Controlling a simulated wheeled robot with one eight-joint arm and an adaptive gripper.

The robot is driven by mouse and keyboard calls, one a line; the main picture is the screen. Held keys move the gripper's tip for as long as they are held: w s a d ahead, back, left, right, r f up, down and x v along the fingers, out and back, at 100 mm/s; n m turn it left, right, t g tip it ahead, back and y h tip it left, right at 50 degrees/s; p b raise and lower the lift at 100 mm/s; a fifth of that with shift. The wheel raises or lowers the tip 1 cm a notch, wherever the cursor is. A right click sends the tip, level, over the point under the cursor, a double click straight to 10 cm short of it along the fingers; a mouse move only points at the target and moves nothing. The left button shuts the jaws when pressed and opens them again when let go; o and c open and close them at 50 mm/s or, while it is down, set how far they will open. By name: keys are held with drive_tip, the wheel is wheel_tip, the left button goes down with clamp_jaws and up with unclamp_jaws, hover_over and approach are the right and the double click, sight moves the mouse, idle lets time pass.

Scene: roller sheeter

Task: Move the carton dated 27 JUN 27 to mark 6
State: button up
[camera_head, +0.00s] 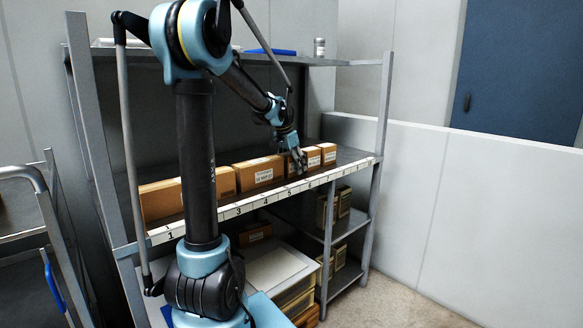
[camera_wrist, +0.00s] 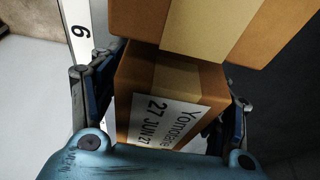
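The carton dated 27 JUN 27 (camera_wrist: 142,82) is brown, with a tape band and a white label, and lies between the fingers of my gripper (camera_wrist: 170,105) in the wrist view. One finger is close along each side of it. I cannot tell whether both fingers press on it. In the head view my gripper (camera_head: 297,160) is low over the shelf's front edge, among the cartons, and hides much of what is between its fingers. Mark 6 (camera_wrist: 80,31) shows on the white strip at the upper left of the wrist view.
Another carton (camera_wrist: 150,18) is just beyond the dated one in the wrist view. On the numbered shelf (camera_head: 345,155), cartons stand to the left (camera_head: 258,172) and right (camera_head: 328,153) of my gripper. A shelf post (camera_head: 384,110) bounds the right end. A cart (camera_head: 22,235) stands at left.

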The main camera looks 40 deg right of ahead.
drive_tip(key=v, duration=1.2)
drive_tip(key=shift+r, duration=0.1)
drive_tip(key=shift+s, duration=0.1)
idle(0.4)
